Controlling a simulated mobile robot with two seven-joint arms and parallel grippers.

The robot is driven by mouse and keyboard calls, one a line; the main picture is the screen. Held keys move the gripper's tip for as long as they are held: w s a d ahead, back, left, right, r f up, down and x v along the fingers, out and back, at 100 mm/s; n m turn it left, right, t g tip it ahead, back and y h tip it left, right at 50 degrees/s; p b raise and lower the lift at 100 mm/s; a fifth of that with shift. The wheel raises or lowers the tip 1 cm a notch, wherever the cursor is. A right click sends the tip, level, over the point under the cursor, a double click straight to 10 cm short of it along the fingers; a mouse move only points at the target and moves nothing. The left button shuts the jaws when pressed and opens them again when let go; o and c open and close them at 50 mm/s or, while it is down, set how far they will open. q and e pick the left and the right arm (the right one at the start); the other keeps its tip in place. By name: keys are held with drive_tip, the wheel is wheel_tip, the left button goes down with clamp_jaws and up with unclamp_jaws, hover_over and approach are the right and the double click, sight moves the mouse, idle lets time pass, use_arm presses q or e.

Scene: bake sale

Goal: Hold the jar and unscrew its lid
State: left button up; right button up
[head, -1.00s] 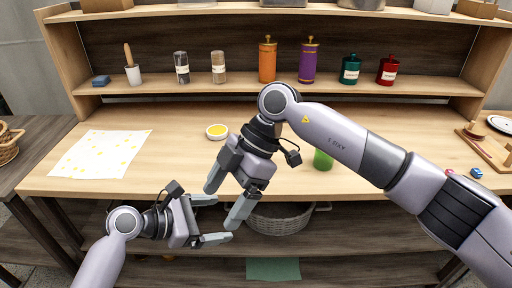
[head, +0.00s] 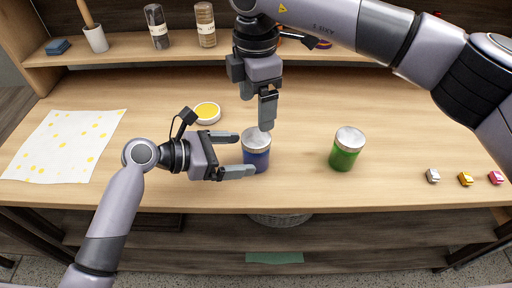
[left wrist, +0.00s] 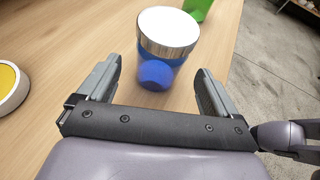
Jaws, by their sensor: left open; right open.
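A blue jar (head: 257,161) with a silver lid (head: 256,139) stands upright near the table's front edge. My left gripper (head: 244,155) is open and level, coming from the left, with its fingertips reaching to either side of the jar. In the left wrist view the blue jar body (left wrist: 158,72) sits between and just ahead of the open fingers (left wrist: 158,68), with its lid (left wrist: 168,30) above them. My right gripper (head: 264,122) is open and points down, its fingertips just above or behind the lid; contact cannot be told.
A green jar (head: 345,156) with a silver lid stands to the right. A round yellow-topped container (head: 207,113) lies behind the left gripper. A spotted white cloth (head: 64,145) lies at left. Small blocks (head: 465,179) lie at right. The shelf (head: 120,47) runs behind.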

sight(256, 137)
use_arm(q)
drive_tip(key=shift+x, duration=2.75)
drive_tip(key=shift+c, duration=0.2)
clamp_jaws()
use_arm(e)
drive_tip(key=n, duration=0.4)
drive_tip(key=shift+f, duration=0.1)
drive_tip(key=shift+n, duration=0.3)
drive_tip(key=shift+f, duration=3.95)
